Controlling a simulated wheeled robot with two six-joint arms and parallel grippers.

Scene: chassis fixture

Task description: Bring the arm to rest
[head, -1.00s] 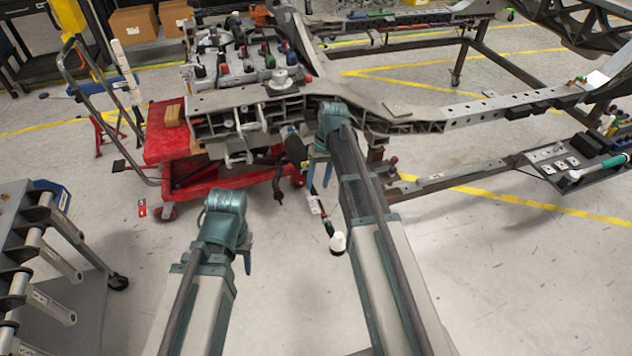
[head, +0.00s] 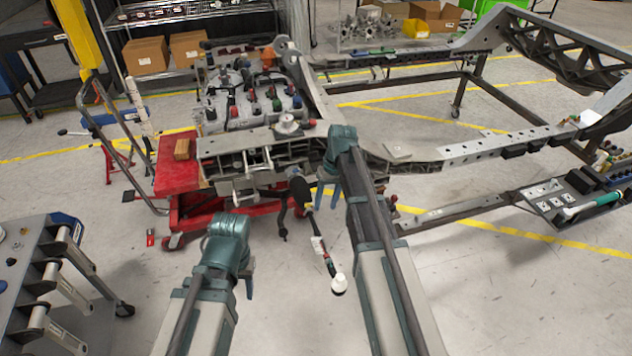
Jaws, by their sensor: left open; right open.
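My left gripper (head: 248,285) hangs fingers down over open floor at lower left, clear of the fixture. Its fingers are partly hidden behind its wrist; it is open, with nothing seen in it. My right gripper (head: 334,191) points down at the near edge of the chassis frame (head: 475,149). It is open, and no held object shows. The arm hides part of the frame behind it, and I cannot tell whether they touch. A dark tool with a white round end (head: 338,284) shows between the two arms, apart from the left gripper.
A red cart (head: 176,178) stands left of the frame. A grey rack with rollers (head: 32,268) is at lower left. A tray with a green-handled tool (head: 592,205) is at right. Shelves with boxes (head: 146,55) are behind. Floor at lower right is clear.

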